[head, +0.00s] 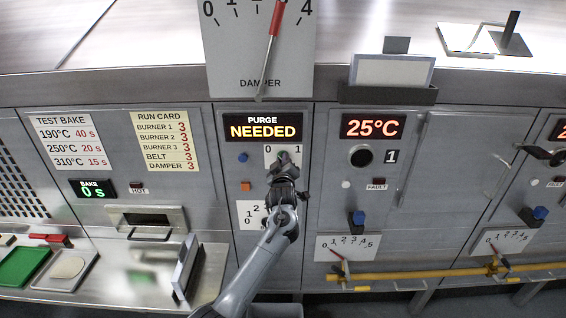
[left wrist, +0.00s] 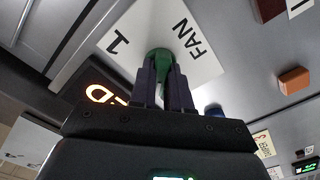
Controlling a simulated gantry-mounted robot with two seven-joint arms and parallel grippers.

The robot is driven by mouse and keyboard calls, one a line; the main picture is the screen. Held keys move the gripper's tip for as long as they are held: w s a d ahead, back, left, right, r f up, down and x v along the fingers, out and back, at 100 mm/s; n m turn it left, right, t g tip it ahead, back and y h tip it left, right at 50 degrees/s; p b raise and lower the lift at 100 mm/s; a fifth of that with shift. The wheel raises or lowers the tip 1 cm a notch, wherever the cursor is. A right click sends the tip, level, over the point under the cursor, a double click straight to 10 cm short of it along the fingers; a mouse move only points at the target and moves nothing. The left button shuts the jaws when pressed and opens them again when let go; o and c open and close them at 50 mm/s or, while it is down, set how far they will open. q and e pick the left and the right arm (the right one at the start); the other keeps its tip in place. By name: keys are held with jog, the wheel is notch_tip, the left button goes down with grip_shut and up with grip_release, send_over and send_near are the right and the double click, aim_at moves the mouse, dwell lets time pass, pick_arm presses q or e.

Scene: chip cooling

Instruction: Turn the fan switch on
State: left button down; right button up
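The fan switch has a white plate (head: 271,151) marked 0 and 1, on the panel under the lit "PURGE NEEDED" display. My left gripper (head: 284,164) is at this plate and hides most of the switch in the head view. In the left wrist view the plate reads FAN and 1 (left wrist: 125,38), and the green switch knob (left wrist: 160,57) shows between the tips of my left gripper (left wrist: 167,72). The two fingers are close together on the knob. The 0 mark is hidden in the wrist view. My right gripper is not in view.
A blue button (head: 242,157) and an orange button (head: 246,186) sit left of the fan plate. Another dial plate (head: 250,215) is below, partly behind my left arm. The damper dial (head: 260,50) is above. A burner panel with a 25°C display (head: 373,126) is right.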

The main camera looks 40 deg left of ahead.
pick_arm(q)
jog(key=shift+m, duration=0.3)
jog(key=shift+m+p, duration=3.8)
jog(key=shift+m, duration=3.9)
jog(key=c, duration=1.1)
grip_release()
jog(key=shift+d, duration=0.1)
